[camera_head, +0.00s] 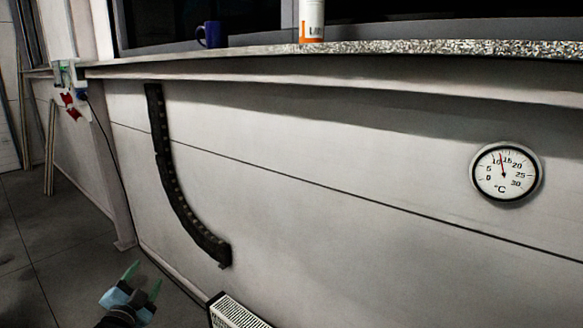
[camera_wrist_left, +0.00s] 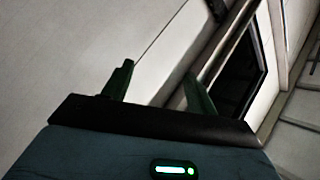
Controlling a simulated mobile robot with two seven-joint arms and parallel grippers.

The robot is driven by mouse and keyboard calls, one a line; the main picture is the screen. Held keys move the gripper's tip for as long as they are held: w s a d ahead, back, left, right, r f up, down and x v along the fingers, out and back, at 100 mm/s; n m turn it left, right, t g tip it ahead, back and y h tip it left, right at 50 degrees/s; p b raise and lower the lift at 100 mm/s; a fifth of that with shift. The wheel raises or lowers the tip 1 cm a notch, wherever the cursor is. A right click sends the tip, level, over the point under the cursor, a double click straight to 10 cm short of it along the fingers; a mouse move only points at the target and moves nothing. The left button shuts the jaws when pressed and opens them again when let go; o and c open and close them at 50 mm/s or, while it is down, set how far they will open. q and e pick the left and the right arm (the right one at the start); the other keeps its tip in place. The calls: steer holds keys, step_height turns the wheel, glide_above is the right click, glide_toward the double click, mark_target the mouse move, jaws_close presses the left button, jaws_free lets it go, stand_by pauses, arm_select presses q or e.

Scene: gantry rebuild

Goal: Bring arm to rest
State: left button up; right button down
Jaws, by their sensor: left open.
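My left gripper (camera_head: 143,279) is low in the head view, left of the middle, with its two green fingers apart. It is in front of the floor and the foot of the wall. In the left wrist view its fingers (camera_wrist_left: 160,85) stand apart with nothing between them. The wall, a white panel and a dark window show behind them, tilted. My right gripper is in neither view.
A speckled counter (camera_head: 430,47) runs along the wall, with a blue mug (camera_head: 212,35) and a white-orange bottle (camera_head: 312,22) on it. A dark curved strip (camera_head: 170,180) and a thermometer (camera_head: 505,172) are on the wall. A white slotted unit (camera_head: 235,312) is near my left gripper.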

arm_select(q)
step_height(320, 180, down, 5)
steer(key=a+n+g+y, duration=0.2)
steer(key=n+g, duration=0.1)
steer(key=n, duration=0.4)
steer(key=s+d+f+g+h, duration=0.15)
steer(key=s+d+f, duration=0.25)
steer(key=s+f, duration=0.45)
steer(key=s+d+f+g+h, duration=0.1)
steer(key=s+d+f+g, duration=0.1)
steer(key=s+d+f, duration=0.45)
steer(key=s+d+f+g, duration=0.1)
steer(key=s+d+f, duration=0.2)
steer(key=s, duration=1.2)
steer(key=s+d+f+n+g+h, duration=0.1)
steer(key=s+d, duration=0.4)
steer(key=s, duration=1.1)
step_height(320, 180, down, 2)
steer(key=shift+s+f+n+g, duration=0.2)
steer(key=shift+n+g, duration=0.1)
steer(key=shift+g, duration=0.45)
steer(key=shift+h, duration=0.25)
